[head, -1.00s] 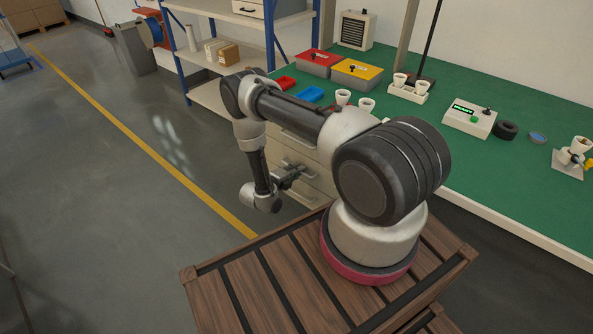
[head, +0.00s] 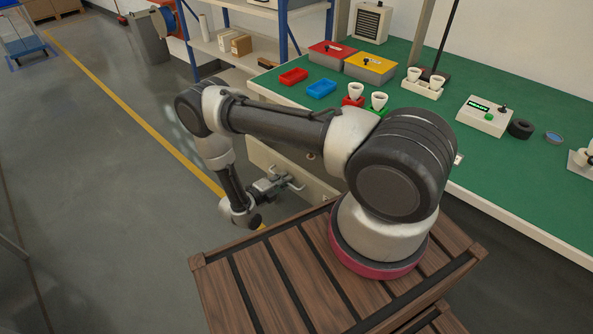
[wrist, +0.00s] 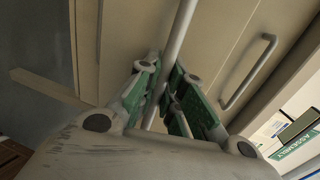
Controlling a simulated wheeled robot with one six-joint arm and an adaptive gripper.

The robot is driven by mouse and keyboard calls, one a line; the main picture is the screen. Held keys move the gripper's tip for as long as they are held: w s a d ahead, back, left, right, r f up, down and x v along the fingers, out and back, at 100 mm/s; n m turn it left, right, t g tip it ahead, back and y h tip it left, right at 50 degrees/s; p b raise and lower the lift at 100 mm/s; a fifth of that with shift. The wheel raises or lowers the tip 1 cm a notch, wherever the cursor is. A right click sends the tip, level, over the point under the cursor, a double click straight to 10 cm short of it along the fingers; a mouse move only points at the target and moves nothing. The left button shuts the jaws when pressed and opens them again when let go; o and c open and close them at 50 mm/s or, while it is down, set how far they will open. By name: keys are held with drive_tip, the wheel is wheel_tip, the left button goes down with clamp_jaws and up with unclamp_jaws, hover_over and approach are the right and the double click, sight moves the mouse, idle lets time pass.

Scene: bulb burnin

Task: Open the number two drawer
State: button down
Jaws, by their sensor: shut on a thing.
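My gripper (head: 280,186) is shut on a bar handle (wrist: 181,32) of a pale beige drawer (wrist: 140,40) under the green-topped bench. In the wrist view the handle runs between the green-padded fingers. A second handle (wrist: 250,72) lies to the right, on the neighbouring drawer front. In the head view the pale drawer panel (head: 325,188) shows below my arm. It seems to stand out from the cabinet, but my arm hides much of it. No drawer number is readable.
A blue-post shelf (head: 240,62) stands behind. Open floor (head: 100,200) lies left, with a yellow line.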

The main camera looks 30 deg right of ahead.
drive_tip(key=f+v, duration=0.2)
drive_tip(key=v, duration=0.8)
drive_tip(key=a+f+v, duration=0.1)
drive_tip(key=f+v, duration=0.1)
drive_tip(key=v, duration=0.9)
drive_tip(key=shift+f, duration=0.25)
drive_tip(key=shift+s, duration=0.15)
drive_tip(key=c, duration=1.5)
unclamp_jaws()
drive_tip(key=shift+c, duration=0.2)
drive_tip(key=shift+a, duration=0.1)
drive_tip(key=v, duration=1.2)
